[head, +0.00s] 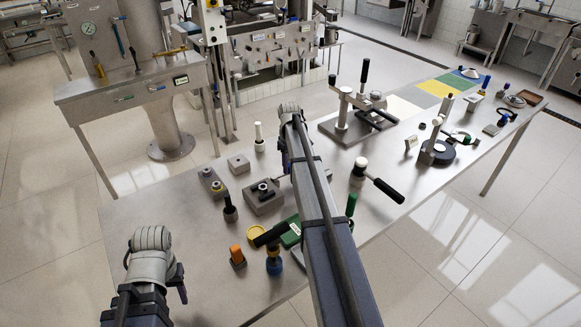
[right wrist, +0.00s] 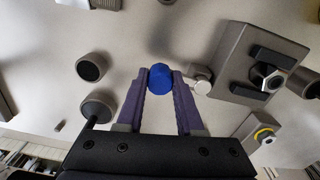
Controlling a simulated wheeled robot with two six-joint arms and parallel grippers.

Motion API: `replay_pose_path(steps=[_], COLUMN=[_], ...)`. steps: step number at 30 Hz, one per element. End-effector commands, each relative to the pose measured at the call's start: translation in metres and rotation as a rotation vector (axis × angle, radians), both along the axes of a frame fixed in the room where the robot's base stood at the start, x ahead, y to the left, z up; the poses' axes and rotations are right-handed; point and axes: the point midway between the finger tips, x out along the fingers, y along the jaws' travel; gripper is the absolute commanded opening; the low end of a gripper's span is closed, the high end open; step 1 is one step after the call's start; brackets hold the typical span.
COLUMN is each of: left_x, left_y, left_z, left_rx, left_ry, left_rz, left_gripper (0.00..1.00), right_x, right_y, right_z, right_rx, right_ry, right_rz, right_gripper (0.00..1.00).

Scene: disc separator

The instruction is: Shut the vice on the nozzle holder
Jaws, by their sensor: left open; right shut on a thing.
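The vice is a grey block (head: 266,204) on the bench, left of my right arm in the head view. In the right wrist view the vice (right wrist: 238,62) has two dark jaw bars. A metal nozzle holder with a hex top (right wrist: 265,77) sits between them; I cannot tell how tight the jaws are. My right gripper (right wrist: 160,82) is shut on a blue knob (right wrist: 160,74) beside the pale round end of the vice's screw. The arm mostly hides this gripper in the head view. My left gripper (head: 156,277) is open, low at the left, apart from the vice.
A smaller grey block with a yellow ring (right wrist: 264,134) stands near the vice. Dark round-topped pieces (right wrist: 91,67) stand left of my right gripper. An orange piece (head: 237,254) and a yellow disc (head: 256,233) lie nearer the front. A lever press (head: 346,124) stands farther back.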

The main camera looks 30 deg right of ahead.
Motion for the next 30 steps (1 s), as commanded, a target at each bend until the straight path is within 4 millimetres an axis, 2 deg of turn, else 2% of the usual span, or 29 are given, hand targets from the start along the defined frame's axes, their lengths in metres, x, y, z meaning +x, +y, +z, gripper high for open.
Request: replay_pose_path(steps=[15, 30], left_x=[0.000, 0.000], left_y=[0.000, 0.000], left_z=[0.000, 0.000], left_rx=[0.000, 0.000], left_ry=[0.000, 0.000], left_rz=[0.000, 0.000], left_gripper=[0.50, 0.50], right_x=[0.032, 0.053], right_y=[0.007, 0.024], right_z=[0.000, 0.000], right_rx=[0.000, -0.001], right_ry=[0.000, 0.000], right_rz=[0.482, 0.899], right_gripper=[0.00, 0.00])
